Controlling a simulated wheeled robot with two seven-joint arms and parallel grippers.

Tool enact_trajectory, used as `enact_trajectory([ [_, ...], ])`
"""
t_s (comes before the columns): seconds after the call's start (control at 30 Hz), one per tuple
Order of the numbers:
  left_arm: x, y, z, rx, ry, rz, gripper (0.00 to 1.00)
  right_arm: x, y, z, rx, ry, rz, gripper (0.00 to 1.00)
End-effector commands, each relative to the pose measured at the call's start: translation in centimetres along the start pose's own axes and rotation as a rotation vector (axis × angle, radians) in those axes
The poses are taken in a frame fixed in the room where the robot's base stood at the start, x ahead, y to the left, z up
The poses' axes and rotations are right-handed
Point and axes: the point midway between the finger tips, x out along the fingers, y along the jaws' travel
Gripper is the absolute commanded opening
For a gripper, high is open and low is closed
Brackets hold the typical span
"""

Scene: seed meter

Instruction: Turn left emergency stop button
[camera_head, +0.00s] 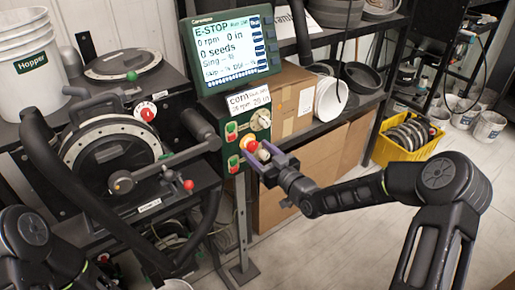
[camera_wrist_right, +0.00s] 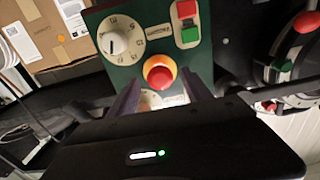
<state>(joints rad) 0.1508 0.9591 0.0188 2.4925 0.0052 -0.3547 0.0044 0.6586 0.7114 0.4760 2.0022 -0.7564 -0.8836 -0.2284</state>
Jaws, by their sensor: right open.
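The emergency stop button is a red mushroom cap in a yellow collar on the green control panel. In the head view the button (camera_head: 251,146) is partly covered by my right gripper (camera_head: 264,160). In the right wrist view the button (camera_wrist_right: 159,73) shows whole, just ahead of and between the two fingers of my right gripper (camera_wrist_right: 163,97). The right fingers are apart with nothing clamped between them. I cannot tell whether they touch the collar. The display (camera_head: 230,48) above the panel reads E-STOP. My left gripper is out of view.
A dial (camera_wrist_right: 116,42) and red and green switches (camera_wrist_right: 187,22) sit close to the button. The seed meter (camera_head: 105,160) with its bars and knobs stands left of the panel. Cardboard boxes (camera_head: 290,105) are behind it.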

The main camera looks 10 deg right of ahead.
Motion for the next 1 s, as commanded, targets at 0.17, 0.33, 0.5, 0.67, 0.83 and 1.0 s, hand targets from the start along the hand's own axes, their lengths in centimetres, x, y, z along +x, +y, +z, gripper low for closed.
enact_trajectory([
  [0.17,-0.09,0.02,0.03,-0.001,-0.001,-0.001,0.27,0.52,-0.05,0.05,0.001,-0.001,0.0,0.58],
  [0.33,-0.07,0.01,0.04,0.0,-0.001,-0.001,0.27,0.49,-0.04,0.06,0.001,-0.001,0.0,0.57],
  [0.5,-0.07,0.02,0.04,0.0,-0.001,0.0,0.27,0.47,-0.03,0.05,0.001,-0.001,0.0,0.43],
  [0.67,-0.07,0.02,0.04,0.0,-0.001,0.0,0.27,0.46,-0.03,0.05,0.001,-0.001,0.0,0.3],
  [0.83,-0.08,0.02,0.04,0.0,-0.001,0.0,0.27,0.46,-0.04,0.05,0.001,-0.001,0.0,0.16],
  [1.0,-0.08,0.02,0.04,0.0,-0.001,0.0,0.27,0.46,-0.05,0.06,0.001,-0.001,-0.001,0.02],
])
